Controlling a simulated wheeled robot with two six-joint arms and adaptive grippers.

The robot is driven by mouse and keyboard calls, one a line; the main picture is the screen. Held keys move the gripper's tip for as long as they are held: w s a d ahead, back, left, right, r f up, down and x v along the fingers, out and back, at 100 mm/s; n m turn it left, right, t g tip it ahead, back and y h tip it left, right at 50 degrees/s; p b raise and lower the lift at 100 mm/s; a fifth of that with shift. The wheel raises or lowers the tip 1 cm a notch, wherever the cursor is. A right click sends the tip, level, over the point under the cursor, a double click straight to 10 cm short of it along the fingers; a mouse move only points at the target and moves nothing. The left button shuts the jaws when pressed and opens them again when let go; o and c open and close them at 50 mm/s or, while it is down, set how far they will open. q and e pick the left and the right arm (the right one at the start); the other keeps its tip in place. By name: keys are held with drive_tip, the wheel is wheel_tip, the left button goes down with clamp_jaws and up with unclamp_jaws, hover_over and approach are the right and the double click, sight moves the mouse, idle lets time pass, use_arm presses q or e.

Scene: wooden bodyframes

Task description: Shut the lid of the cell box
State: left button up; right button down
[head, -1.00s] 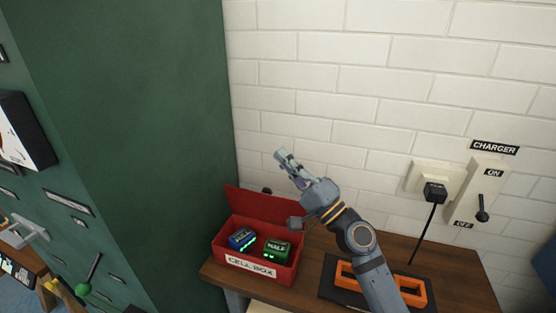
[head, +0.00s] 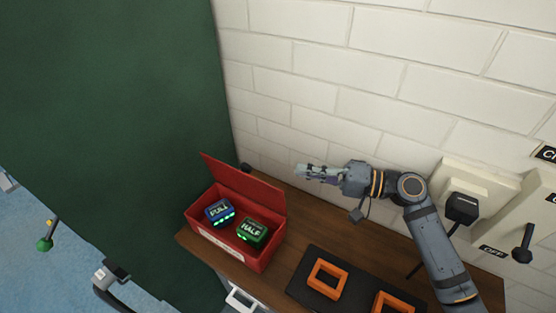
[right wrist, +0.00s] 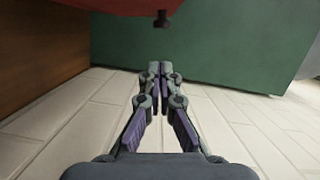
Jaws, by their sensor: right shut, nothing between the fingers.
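The red cell box (head: 262,262) stands on the wooden counter at lower centre-left in the head view. Its red lid (head: 243,184) is open, raised at the back and leaning toward the wall. Inside sit a blue cell marked FULL (head: 219,211) and a green cell marked HALF (head: 252,232), both with green lights. My right gripper (head: 300,171) is shut and empty, to the right of the lid and apart from it, pointing left. In the right wrist view its fingertips (right wrist: 160,70) meet below a red surface, seemingly the lid (right wrist: 80,6). My left gripper is not in view.
A dark knob (head: 246,168) shows behind the lid. A black mat (head: 312,294) with orange frames (head: 328,279) lies right of the box. A green panel (head: 120,110) stands left, and a white brick wall (head: 330,70) behind. A charger plug (head: 462,207) is at right.

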sight(247, 180)
use_arm(q)
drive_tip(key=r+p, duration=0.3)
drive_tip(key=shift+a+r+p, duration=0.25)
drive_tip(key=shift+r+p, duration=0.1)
drive_tip(key=shift+p, duration=0.05)
use_arm(e)
drive_tip(key=x, duration=1.1)
drive_tip(key=shift+s, duration=0.25)
drive_tip(key=shift+r, duration=0.1)
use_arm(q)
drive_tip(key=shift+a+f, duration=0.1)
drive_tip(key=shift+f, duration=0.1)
use_arm(e)
drive_tip(key=shift+s+a, duration=0.1)
drive_tip(key=shift+a, duration=0.15)
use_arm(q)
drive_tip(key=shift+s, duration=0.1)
use_arm(e)
drive_tip(key=shift+n, duration=0.3)
